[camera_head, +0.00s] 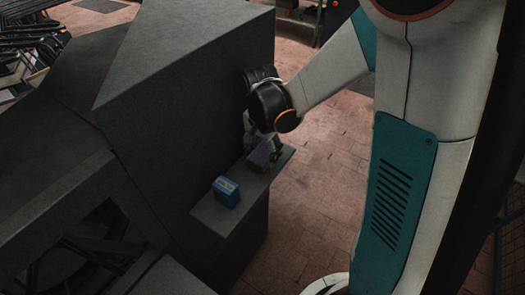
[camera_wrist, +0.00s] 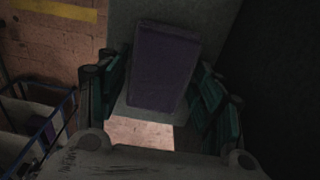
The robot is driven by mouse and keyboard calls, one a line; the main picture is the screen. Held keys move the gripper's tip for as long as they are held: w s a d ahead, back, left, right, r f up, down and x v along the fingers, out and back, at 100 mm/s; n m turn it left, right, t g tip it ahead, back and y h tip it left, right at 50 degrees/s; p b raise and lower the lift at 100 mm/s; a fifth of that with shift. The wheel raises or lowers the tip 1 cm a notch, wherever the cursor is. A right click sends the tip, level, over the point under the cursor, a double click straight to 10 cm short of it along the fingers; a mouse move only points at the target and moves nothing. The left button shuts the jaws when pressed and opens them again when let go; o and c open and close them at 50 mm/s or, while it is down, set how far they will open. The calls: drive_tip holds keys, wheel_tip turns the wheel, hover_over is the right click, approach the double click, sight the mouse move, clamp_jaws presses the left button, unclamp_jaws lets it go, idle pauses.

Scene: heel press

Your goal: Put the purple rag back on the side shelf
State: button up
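The purple rag (camera_head: 262,154) is a flat, folded block at the far end of the grey side shelf (camera_head: 213,215). In the wrist view the rag (camera_wrist: 164,68) appears between my two fingers, over the grey shelf surface (camera_wrist: 120,30). My gripper (camera_head: 263,148) is low over the shelf, right at the rag. Its fingers (camera_wrist: 160,92) are spread, one on each side of the rag, with narrow gaps showing. The rag seems to rest on the shelf, though my fingers hide part of it in the head view.
A blue box (camera_head: 226,192) stands on the nearer part of the shelf. The large dark grey press body (camera_head: 190,75) rises directly left of the shelf. Open brick floor (camera_head: 315,185) lies to the right. A blue-railed frame (camera_wrist: 50,125) shows at the left of the wrist view.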

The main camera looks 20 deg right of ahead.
sight(262, 155)
drive_tip(key=shift+r, duration=0.1)
wheel_tip(262, 155, up, 11)
drive_tip(key=p, duration=0.3)
drive_tip(key=s+r+n+t, duration=0.3)
drive_tip(key=s+r+n, duration=0.1)
drive_tip(key=s, duration=0.3)
drive_tip(key=s+r+n+t, duration=0.4)
drive_tip(key=s+n, duration=0.2)
drive_tip(key=s, duration=0.2)
drive_tip(key=shift+n, duration=0.4)
